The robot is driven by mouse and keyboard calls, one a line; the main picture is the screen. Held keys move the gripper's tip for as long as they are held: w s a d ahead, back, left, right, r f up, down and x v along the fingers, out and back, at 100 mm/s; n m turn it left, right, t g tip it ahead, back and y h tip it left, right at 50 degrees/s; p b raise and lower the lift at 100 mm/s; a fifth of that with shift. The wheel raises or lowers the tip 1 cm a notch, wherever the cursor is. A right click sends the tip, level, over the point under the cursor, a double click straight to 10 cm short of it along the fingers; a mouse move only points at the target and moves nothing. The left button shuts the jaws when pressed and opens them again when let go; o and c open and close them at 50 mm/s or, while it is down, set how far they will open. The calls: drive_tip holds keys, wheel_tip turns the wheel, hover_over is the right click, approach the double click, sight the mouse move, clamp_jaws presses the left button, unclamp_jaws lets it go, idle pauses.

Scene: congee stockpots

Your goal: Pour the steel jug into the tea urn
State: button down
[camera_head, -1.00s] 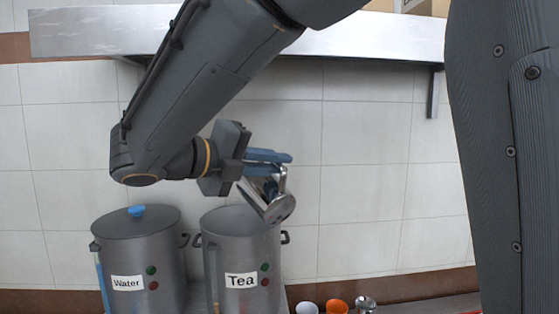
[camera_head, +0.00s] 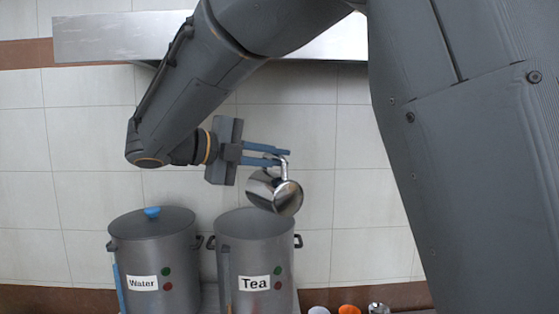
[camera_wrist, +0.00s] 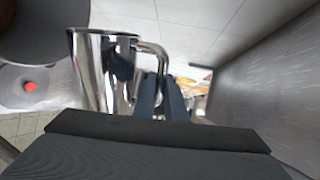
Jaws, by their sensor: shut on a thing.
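The steel jug (camera_head: 274,193) is held by its handle in my gripper (camera_head: 286,157), whose blue fingers are shut on it. The jug is above the tea urn, tilted with its round end facing the camera. In the wrist view the shiny jug (camera_wrist: 105,75) and its handle are between the fingers (camera_wrist: 160,98). The tea urn (camera_head: 254,262) is a grey pot with a "Tea" label and no lid on it, directly below the jug. Its inside is mostly hidden, so I cannot tell what is in it.
The water urn (camera_head: 153,262), with a blue-knobbed lid, stands close to the left of the tea urn. A white item (camera_head: 318,310), an orange item (camera_head: 349,309) and a small metal item (camera_head: 378,308) are at the lower right. A metal shelf (camera_head: 110,36) runs along the tiled wall above.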

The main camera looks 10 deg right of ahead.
drive_tip(key=shift+w+a+r+n+g, duration=0.15)
drive_tip(key=shift+w+a+n, duration=0.2)
drive_tip(key=shift+w, duration=0.3)
drive_tip(key=shift+w+a+r+n+g, duration=0.15)
drive_tip(key=shift+w+n, duration=0.3)
drive_tip(key=shift+w, duration=0.25)
drive_tip(key=shift+w+a+r+n+g, duration=0.1)
drive_tip(key=shift+w+a+r+n, duration=0.1)
drive_tip(key=shift+w+n, duration=0.35)
drive_tip(key=shift+w, duration=0.1)
idle(0.8)
